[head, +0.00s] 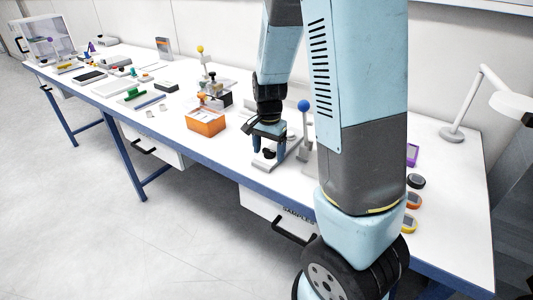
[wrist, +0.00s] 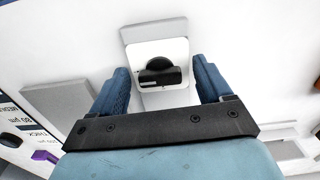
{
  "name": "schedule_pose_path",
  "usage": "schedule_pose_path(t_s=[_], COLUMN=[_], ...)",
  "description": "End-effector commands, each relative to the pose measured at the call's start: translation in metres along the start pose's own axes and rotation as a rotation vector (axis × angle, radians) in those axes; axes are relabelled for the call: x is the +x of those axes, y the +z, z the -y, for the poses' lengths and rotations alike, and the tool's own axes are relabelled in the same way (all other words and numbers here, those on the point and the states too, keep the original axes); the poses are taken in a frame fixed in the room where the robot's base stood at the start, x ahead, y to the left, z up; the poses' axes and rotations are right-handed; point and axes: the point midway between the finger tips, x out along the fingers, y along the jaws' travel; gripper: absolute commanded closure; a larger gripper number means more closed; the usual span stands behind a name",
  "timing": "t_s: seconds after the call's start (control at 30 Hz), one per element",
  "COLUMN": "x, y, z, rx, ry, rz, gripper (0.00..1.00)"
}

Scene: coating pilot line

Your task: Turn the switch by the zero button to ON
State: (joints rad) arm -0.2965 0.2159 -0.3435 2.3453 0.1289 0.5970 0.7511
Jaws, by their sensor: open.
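The switch (wrist: 160,74) is a black round knob with a bar-shaped grip, on a white square plate (wrist: 172,48) in the wrist view. Its bar lies roughly across the picture, between my two fingers. My gripper (wrist: 161,70) is open, with one blue finger on each side of the knob and a gap to both. In the head view my gripper (head: 266,146) points down over the small dark knob on the bench. I cannot make out an ON mark or the zero button.
A lever with a blue ball (head: 304,106) stands close to the right of my gripper. An orange box (head: 206,122) stands to its left. A lamp (head: 452,132) and several coloured round pieces are at the right. Labelled cards (wrist: 10,140) lie at the wrist view's left edge.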

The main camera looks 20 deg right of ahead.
Motion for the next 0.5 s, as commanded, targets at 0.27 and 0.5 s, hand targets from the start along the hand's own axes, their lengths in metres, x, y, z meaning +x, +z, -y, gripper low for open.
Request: schedule_pose_path(t_s=[0.27, 0.5], x=[-0.019, -0.042], y=[-0.001, 0.000], z=[0.001, 0.001], rx=[-0.001, -0.001], ry=[-0.003, -0.003], rz=[-0.001, -0.001], gripper=[0.21, 0.21])
